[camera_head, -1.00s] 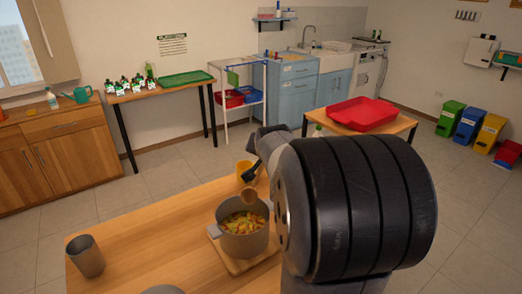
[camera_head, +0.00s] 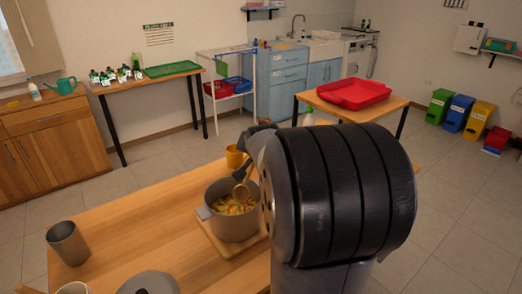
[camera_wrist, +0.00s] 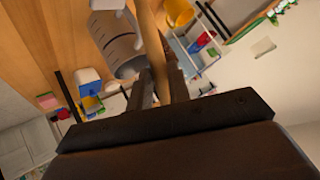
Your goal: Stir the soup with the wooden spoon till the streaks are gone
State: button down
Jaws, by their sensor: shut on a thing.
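A grey pot (camera_head: 232,224) with orange and yellow chunky soup (camera_head: 228,207) stands on a wooden board (camera_head: 218,237) on the table. The wooden spoon (camera_head: 241,191) points down into the pot, its bowl at the soup near the back right of the opening. I cannot tell how deep it is in. My gripper (camera_wrist: 159,88) is shut on the spoon's handle (camera_wrist: 150,40) in the wrist view. In the head view my arm hides most of the gripper, whose dark fingers show just above the pot. I cannot make out streaks in the soup.
A yellow mug (camera_head: 234,157) stands behind the pot. A grey cup (camera_head: 67,243) is at the table's left, and a grey round lid-like thing (camera_head: 148,284) at the front edge. A red tray (camera_head: 353,94) is on another table behind. The wood left of the pot is clear.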

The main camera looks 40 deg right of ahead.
aim_at(249, 173)
jog(key=shift+a+f+b, duration=0.5)
jog(key=shift+f+b, duration=0.55)
jog(key=shift+b, duration=0.25)
jog(key=shift+a+f+b, duration=0.5)
jog(key=shift+f+b, duration=0.6)
jog(key=shift+b, duration=0.2)
jog(key=shift+a+f+b, duration=0.5)
jog(key=shift+f+b, duration=0.55)
jog(key=shift+b, duration=0.25)
jog(key=shift+a, duration=0.1)
